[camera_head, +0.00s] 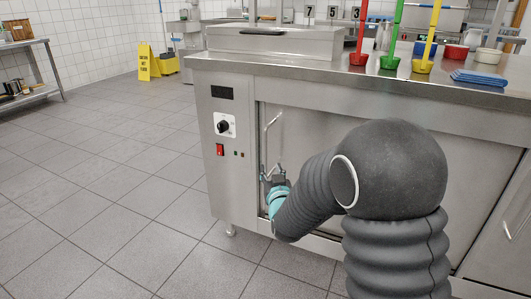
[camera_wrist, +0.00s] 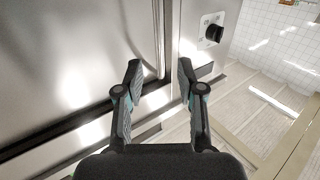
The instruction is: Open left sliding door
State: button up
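The left sliding door (camera_head: 308,128) is a plain steel panel in the front of the steel cabinet, and it appears closed. Its upright bar handle (camera_head: 266,140) is at the door's left edge. My gripper (camera_head: 272,178) is low by the lower end of this handle, and my arm hides part of the door. In the wrist view the gripper (camera_wrist: 158,78) is open, with its two fingers apart. The handle (camera_wrist: 162,35) shows between and beyond the fingertips, with its lower end near them. I cannot tell whether either finger touches it.
A knob (camera_head: 223,127) and red switch (camera_head: 220,149) sit on the cabinet's left panel. The worktop (camera_head: 300,63) holds coloured ladles and blue trays (camera_head: 479,78). A yellow floor sign (camera_head: 146,62) stands far off. Tiled floor (camera_head: 100,200) to the left is clear.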

aim_at(266, 153)
jog(key=p+x, duration=0.1)
jog(key=x, duration=1)
jog(key=shift+w, duration=0.4)
grip_shut()
